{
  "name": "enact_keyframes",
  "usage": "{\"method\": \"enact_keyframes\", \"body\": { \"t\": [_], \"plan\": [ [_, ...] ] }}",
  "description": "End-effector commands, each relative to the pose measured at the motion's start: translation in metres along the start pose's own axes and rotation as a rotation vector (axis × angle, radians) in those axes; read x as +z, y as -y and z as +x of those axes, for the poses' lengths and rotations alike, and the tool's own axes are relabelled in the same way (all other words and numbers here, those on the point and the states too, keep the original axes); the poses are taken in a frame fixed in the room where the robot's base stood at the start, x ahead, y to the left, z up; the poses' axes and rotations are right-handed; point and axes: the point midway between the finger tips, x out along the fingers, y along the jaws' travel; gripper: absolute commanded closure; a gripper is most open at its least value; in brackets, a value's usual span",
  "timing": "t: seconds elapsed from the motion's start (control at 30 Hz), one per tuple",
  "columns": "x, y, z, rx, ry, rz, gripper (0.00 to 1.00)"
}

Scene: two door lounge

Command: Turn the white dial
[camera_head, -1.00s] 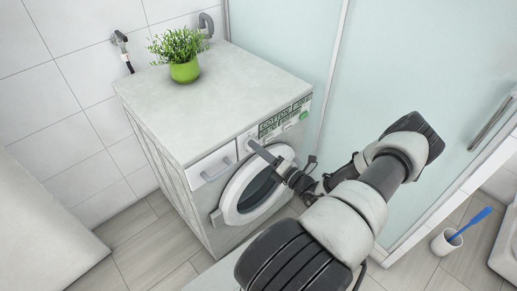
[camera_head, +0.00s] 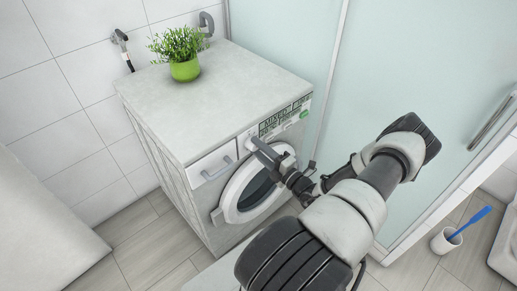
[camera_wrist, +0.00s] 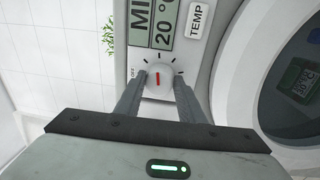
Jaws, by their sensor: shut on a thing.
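The white dial (camera_wrist: 158,73) is on the front panel of the washing machine (camera_head: 228,100). In the wrist view it has a red pointer line and black tick marks around it, with "OFF" at its left. My gripper (camera_wrist: 157,88) has its two fingers on either side of the dial and is shut on it. In the head view my gripper (camera_head: 258,144) reaches the panel just above the round door, and the dial is hidden behind the fingers there. The display (camera_wrist: 165,25) reads "MI..." and "20°C" in the wrist view; the head view shows "MIXED".
The round door (camera_head: 255,190) sits just below the panel, with a drawer (camera_head: 211,167) to the left. A potted plant (camera_head: 185,69) stands on top. A glass shower panel (camera_head: 400,70) is close on the right. A blue-handled brush (camera_head: 470,225) stands in a holder.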

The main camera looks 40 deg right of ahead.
Motion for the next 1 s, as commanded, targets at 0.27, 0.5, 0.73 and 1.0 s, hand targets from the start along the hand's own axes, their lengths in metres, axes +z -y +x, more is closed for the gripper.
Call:
{"method": "enact_keyframes", "body": {
  "t": [0.27,0.5,0.73,1.0],
  "plan": [
    [-0.001,0.001,-0.001,-0.002,-0.001,0.002,0.87],
    [-0.001,0.001,-0.001,-0.001,-0.001,0.001,0.46],
    [0.000,0.000,-0.001,-0.001,0.000,0.000,0.46],
    [0.001,0.000,-0.037,-0.003,0.003,0.000,0.46]
  ]
}}
